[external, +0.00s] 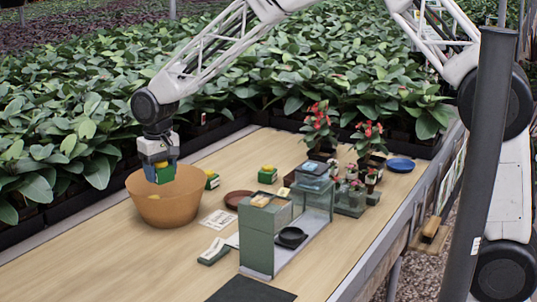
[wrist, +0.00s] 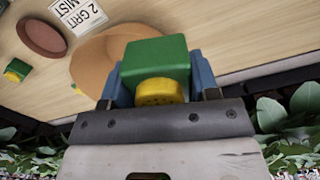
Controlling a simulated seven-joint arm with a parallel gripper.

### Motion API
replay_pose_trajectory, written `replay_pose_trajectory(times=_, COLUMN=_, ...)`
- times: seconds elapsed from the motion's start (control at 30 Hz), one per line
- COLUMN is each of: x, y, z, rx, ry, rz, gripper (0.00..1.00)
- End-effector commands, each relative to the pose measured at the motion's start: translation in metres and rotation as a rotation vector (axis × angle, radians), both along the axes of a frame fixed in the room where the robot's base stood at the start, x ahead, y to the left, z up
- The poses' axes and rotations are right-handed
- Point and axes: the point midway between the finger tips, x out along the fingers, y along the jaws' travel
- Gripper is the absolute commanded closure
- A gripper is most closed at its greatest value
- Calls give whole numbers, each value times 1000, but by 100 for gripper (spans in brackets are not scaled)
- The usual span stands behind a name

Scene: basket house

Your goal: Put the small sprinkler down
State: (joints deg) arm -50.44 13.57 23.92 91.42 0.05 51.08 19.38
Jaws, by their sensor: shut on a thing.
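My gripper (external: 160,172) is shut on a small sprinkler, a green block (wrist: 155,60) with a yellow perforated head (wrist: 160,91). The blue fingers sit on either side of it in the wrist view. The sprinkler is at the mouth of an orange-brown bowl (external: 166,210), near its back rim; I cannot tell whether it touches the bowl. Two similar green blocks with yellow tops stand on the table, one beside the bowl (external: 212,181) and one farther right (external: 267,175). A bit of yellow shows inside the bowl, mostly hidden.
A reddish-brown dish (external: 238,200) and a printed card (external: 217,220) lie right of the bowl. A green-grey stand (external: 268,238) with a black dish (external: 291,237) is farther right. Red-flowered pots and a blue plate (external: 400,164) stand behind. The table's front left is clear.

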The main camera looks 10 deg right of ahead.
Motion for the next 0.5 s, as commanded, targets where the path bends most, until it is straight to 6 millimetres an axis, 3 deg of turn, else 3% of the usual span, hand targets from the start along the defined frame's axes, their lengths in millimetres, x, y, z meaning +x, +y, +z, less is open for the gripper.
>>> replay_pose_trajectory(times=0.1, x=39, y=-9, z=-1, rx=0, ry=-1, rz=-60, gripper=72)
replay_pose_trajectory(times=0.3, x=82, y=-20, z=-2, rx=0, ry=0, rz=-128, gripper=72)
replay_pose_trajectory(times=0.4, x=99, y=-26, z=-2, rx=1, ry=0, rz=-154, gripper=72)
replay_pose_trajectory(times=0.5, x=95, y=-25, z=-23, rx=-1, ry=2, rz=-150, gripper=72)
